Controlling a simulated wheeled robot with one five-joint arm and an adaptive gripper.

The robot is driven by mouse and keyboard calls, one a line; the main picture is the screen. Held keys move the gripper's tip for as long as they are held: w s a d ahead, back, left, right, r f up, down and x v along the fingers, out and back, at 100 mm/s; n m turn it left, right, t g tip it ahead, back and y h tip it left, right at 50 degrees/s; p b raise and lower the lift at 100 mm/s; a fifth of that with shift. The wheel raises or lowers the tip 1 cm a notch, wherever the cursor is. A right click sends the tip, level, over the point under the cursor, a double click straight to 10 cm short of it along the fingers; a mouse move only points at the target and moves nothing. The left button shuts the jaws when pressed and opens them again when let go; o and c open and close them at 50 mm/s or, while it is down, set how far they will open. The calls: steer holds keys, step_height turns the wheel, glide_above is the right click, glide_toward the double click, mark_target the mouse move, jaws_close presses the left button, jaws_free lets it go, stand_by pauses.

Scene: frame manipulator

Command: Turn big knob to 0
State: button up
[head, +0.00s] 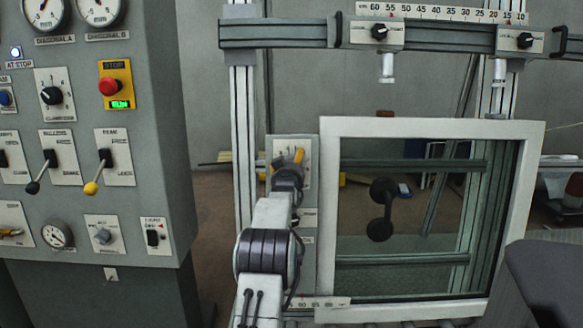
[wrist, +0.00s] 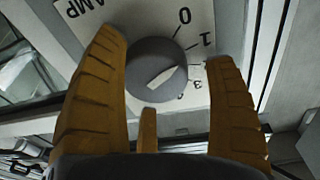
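The left finger is close to the knob; a gap shows at the right. In the head view my gripper (head: 288,158) is at the small panel (head: 309,147), hiding the knob.
A white-framed window (head: 530,200) with a dark double-ended handle (head: 381,210) stands right of my arm. A metal rail with a ruler (head: 445,12) crosses above. A grey control cabinet (head: 165,200) with switches, levers and a red stop button (head: 110,86) stands at left.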

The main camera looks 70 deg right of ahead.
steer(key=shift+o, duration=0.2)
steer(key=shift+s+a+f, duration=0.1)
steer(key=v, duration=1.1)
steer(key=shift+a, duration=0.35)
steer(key=shift+s, duration=0.1)
stand_by(0.7)
